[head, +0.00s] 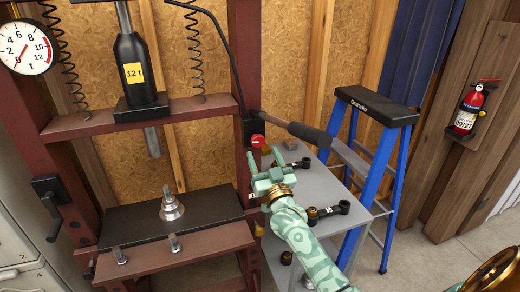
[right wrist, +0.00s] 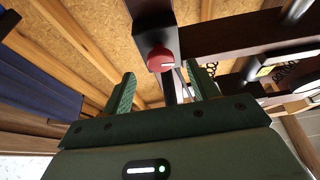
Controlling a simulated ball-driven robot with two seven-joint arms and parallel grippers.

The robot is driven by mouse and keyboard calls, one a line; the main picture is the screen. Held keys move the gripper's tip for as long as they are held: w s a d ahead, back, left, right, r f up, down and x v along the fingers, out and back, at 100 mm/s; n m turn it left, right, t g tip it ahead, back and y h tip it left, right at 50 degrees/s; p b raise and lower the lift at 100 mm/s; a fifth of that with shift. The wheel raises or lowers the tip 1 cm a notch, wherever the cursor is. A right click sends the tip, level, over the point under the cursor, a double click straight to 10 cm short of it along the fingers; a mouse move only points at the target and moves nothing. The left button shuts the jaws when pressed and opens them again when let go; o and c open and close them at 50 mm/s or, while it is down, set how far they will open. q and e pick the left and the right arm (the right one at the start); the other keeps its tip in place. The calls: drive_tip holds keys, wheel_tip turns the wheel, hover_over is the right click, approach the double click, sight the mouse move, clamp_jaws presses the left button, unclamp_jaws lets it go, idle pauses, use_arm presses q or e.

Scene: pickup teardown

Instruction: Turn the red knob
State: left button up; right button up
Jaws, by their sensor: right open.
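The red knob (head: 257,141) sits on a small black box (head: 249,130) on the right post of the dark red press. In the right wrist view the red knob (right wrist: 161,59) is round with a pale mark, above and between my fingertips. My right gripper (head: 264,168) is green, open and empty, just below the knob in the head view. In the right wrist view its two fingers (right wrist: 158,84) stand wide apart, with no visible contact with the knob. My left gripper is not in view.
A press with a black 12 t jack (head: 136,70) stands at left. A grey cart (head: 345,222) with black and brass parts is under my right arm. A blue stepladder (head: 386,165) stands behind.

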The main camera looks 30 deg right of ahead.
sight(258, 144)
drive_tip(key=shift+x, duration=1.8)
drive_tip(key=shift+c, duration=0.3)
drive_tip(key=c, duration=0.9)
drive_tip(key=shift+c, duration=0.2)
